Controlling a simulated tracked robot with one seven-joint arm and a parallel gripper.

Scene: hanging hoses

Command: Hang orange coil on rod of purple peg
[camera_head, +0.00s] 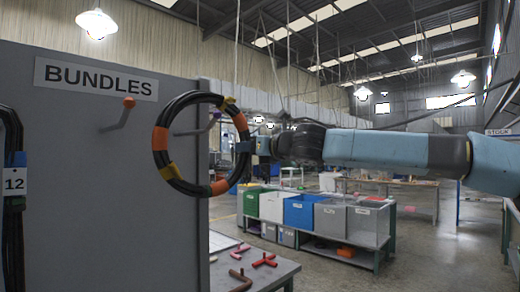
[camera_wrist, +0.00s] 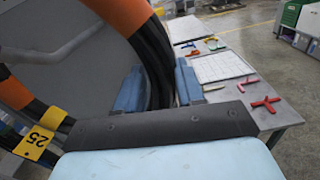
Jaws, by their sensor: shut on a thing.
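The orange coil (camera_head: 160,138) is a ring of black hose with orange bands and yellow tags. In the wrist view the coil (camera_wrist: 122,12) shows a yellow tag marked 25. My gripper (camera_head: 245,147) is shut on the coil's right side; in the wrist view the hose runs between my blue fingers (camera_wrist: 158,88). The coil hangs in the air, roughly upright, in front of the board's right edge. The purple peg (camera_head: 215,116) has a purple tip on a grey rod, seen inside the ring's opening. I cannot tell whether the rod passes through the ring.
The grey board (camera_head: 90,200) carries a BUNDLES sign and an orange-tipped peg (camera_head: 129,102). A black hose bundle (camera_head: 14,200) tagged 12 hangs at far left. A table (camera_head: 285,268) with red pieces stands low beside the board. Coloured bins (camera_head: 300,210) stand behind.

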